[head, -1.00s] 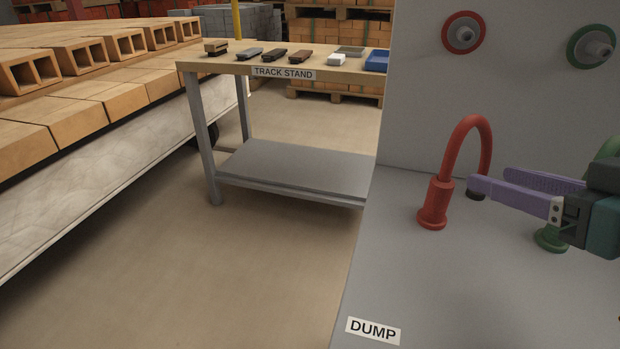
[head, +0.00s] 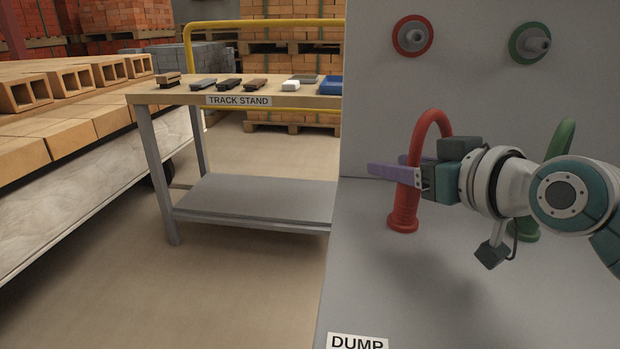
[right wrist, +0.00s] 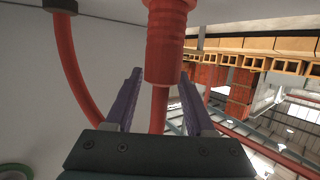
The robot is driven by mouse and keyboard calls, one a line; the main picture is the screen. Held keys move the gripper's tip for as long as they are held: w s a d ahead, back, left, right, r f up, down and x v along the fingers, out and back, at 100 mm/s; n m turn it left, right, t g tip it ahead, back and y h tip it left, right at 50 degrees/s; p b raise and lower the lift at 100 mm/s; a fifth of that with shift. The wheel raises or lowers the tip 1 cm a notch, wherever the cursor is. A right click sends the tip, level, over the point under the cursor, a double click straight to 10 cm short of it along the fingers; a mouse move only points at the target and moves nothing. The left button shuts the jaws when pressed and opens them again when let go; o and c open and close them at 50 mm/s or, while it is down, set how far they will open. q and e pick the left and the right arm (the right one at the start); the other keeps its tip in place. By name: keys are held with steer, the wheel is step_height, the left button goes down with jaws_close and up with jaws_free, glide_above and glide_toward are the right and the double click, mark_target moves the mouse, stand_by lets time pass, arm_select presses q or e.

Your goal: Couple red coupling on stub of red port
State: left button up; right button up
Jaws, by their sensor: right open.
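The red coupling (head: 403,212) stands upright on the grey dump surface at the end of a looped red hose (head: 433,116). The red port (head: 413,36), a red ring with a grey stub in its middle, is on the upright grey panel above it. My right gripper (head: 386,165) is open, its purple fingers reaching left at the hose just above the coupling's wide foot. In the right wrist view the coupling (right wrist: 165,45) and hose show between the spread fingers (right wrist: 160,74); contact is not clear. My left gripper is not in view.
A green port (head: 530,43) is right of the red one. A green hose (head: 562,138) stands behind my right arm. The track stand (head: 180,98) with several small items is at left, beside stacked hollow bricks (head: 85,85). The front of the dump surface is clear.

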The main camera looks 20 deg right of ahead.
steer(key=shift+w+f, duration=0.1)
steer(key=shift+w, duration=0.15)
steer(key=shift+c, duration=0.3)
jaws_close()
